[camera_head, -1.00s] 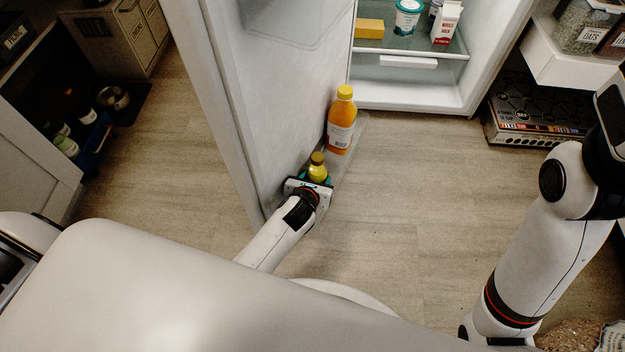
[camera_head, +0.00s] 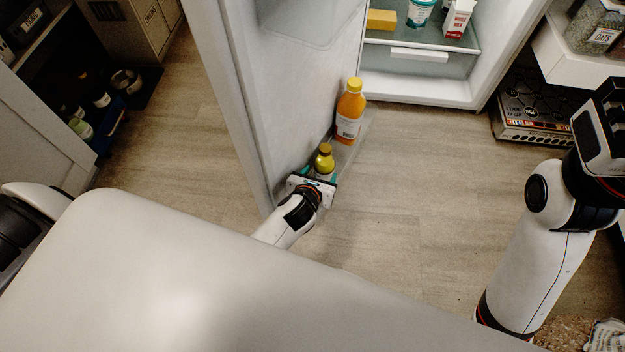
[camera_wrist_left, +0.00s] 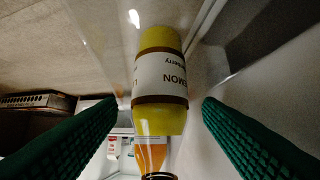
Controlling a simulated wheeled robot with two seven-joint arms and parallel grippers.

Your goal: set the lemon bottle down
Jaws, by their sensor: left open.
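An orange juice bottle (camera_head: 349,112) stands farther along the same bin. My right gripper (camera_head: 598,135) is at the right edge; its fingers are not clear.
The fridge door (camera_head: 285,90) stands open to the left of the bin. The fridge shelf (camera_head: 440,42) holds a yellow box (camera_head: 382,19), a tub (camera_head: 419,12) and a carton (camera_head: 458,18). A patterned box (camera_head: 535,105) sits at right. The middle floor is clear.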

